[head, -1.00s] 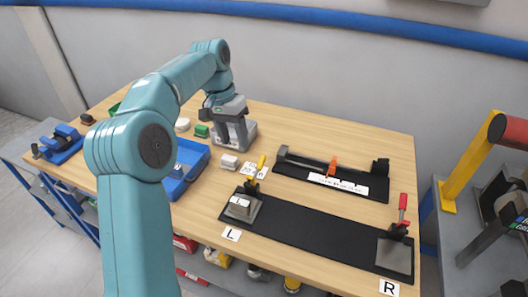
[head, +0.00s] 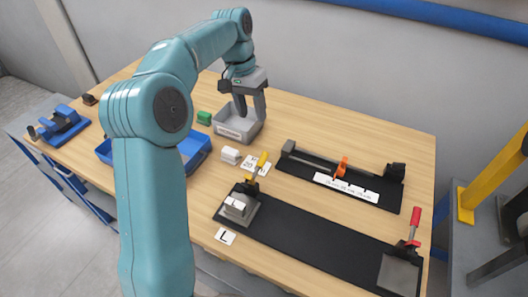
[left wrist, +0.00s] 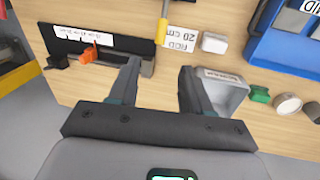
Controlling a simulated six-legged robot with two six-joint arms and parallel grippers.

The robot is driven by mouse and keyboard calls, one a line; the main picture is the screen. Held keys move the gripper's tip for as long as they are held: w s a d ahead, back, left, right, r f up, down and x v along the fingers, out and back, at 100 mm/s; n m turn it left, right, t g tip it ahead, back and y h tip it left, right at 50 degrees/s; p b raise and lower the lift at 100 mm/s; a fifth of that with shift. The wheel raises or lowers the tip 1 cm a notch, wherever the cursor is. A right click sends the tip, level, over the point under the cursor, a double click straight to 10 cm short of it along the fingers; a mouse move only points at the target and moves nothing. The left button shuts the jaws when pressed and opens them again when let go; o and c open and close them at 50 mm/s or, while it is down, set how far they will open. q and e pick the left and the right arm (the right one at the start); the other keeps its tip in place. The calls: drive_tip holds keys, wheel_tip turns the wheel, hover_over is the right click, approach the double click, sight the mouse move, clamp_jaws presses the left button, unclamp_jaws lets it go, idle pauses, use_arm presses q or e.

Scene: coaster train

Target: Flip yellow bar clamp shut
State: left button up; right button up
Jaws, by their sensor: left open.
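The yellow-handled clamp (head: 262,161) stands at the left end of the long black fixture plate (head: 305,235), by the L label. Its handle points up and leans slightly. A grey block with white pieces (head: 238,207) sits in front of it. My left gripper (head: 251,112) is open and empty, above and behind the clamp, over the grey bin. In the left wrist view the open fingers (left wrist: 159,82) point toward the table, and the yellow handle (left wrist: 162,32) shows beyond them. The clamp's base is out of that view. My right gripper is not in view.
A grey bin (head: 229,131) stands below my left gripper. A white block (head: 230,155) and a printed card lie left of the clamp. A second black fixture (head: 290,165) with an orange clamp (head: 341,167) is behind right. A red-handled clamp (head: 414,222) stands at far right.

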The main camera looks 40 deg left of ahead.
sight(262, 157)
use_arm(q)
drive_tip(key=f, duration=0.5)
drive_tip(key=d+f, duration=0.1)
drive_tip(key=f, duration=0.4)
drive_tip(key=d+f, duration=0.1)
drive_tip(key=f, duration=0.4)
drive_tip(key=shift+w+d+p, duration=0.15)
drive_tip(key=shift+w+p, duration=0.2)
drive_tip(key=shift+p, duration=0.05)
drive_tip(key=shift+d+f, duration=0.2)
drive_tip(key=shift+f, duration=0.3)
drive_tip(key=shift+a+f, duration=0.1)
drive_tip(key=shift+f, duration=0.05)
clamp_jaws()
